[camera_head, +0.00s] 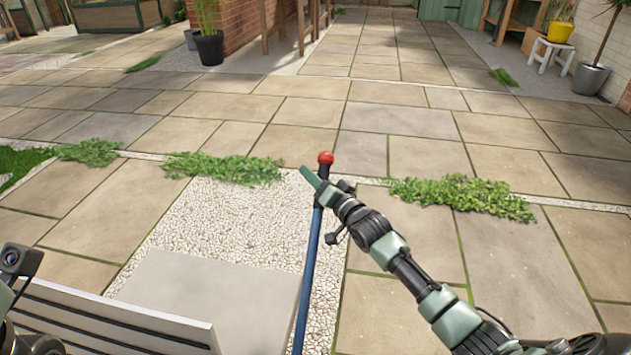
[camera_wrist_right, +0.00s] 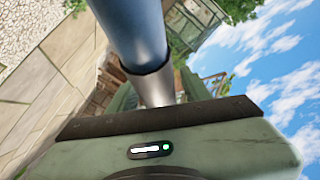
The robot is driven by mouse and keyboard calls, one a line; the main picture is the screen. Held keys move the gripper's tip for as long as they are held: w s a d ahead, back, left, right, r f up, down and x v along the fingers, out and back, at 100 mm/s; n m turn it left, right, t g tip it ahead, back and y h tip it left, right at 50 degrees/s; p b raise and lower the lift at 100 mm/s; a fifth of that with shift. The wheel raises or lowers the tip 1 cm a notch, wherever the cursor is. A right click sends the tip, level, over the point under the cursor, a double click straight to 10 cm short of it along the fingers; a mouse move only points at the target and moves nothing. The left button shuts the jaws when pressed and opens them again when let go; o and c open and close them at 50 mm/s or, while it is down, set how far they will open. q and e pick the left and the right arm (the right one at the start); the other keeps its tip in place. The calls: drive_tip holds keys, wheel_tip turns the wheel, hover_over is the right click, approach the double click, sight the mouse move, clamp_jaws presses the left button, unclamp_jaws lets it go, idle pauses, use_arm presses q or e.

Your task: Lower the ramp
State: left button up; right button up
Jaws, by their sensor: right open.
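A blue pole (camera_head: 311,262) with a black collar and a red ball knob (camera_head: 325,158) on top stands upright, leaning slightly. My right gripper (camera_head: 324,196) is open at the pole's upper end, just below the knob. In the right wrist view the blue pole (camera_wrist_right: 136,32) and a silver section (camera_wrist_right: 156,88) pass close in front of the gripper's palm; whether it touches is unclear. A pale grey slatted panel (camera_head: 110,318) is at the bottom left; I cannot tell whether it is the ramp. My left gripper's fingers are out of view.
A flat grey slab (camera_head: 225,290) lies on pale gravel (camera_head: 222,222) left of the pole. Low green plants (camera_head: 222,168) line the paving joints, also on the right (camera_head: 462,196). Open paving (camera_head: 395,119) extends beyond. A black pot (camera_head: 209,48) stands by the brick wall.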

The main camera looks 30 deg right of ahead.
clamp_jaws()
idle(1.4)
